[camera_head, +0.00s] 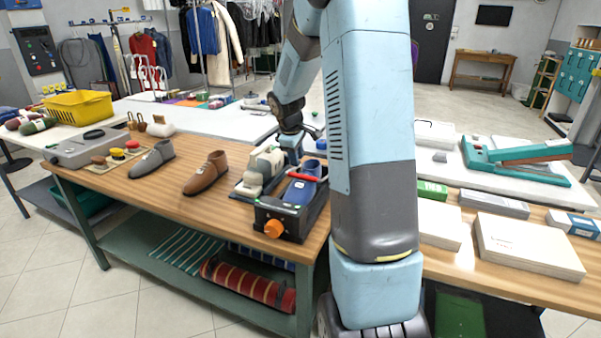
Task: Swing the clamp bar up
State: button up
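A black shoe fixture (282,222) with an orange knob (274,228) stands at the front edge of the wooden bench. A blue shoe (299,190) sits in it. A red bar (303,177), which looks like the clamp bar, lies roughly level across the shoe. My gripper (292,160) hangs just behind the fixture, close to the bar's left end. Its fingertips are small and partly hidden, so I cannot tell whether they touch the bar or how far apart they are.
A beige-and-green machine (262,168) stands close to the fixture's left. A brown shoe (206,174) and a grey shoe (152,160) stand farther left on the bench. White boxes (528,246) and a teal press (520,160) are at right. My arm hides the middle.

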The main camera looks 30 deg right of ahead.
aim_at(300, 175)
jog(key=x, duration=0.7)
jog(key=shift+w+d+f, duration=0.1)
jog(key=shift+f, duration=0.2)
jog(key=shift+c, duration=0.2)
grip_shut()
jog(key=shift+d, duration=0.1)
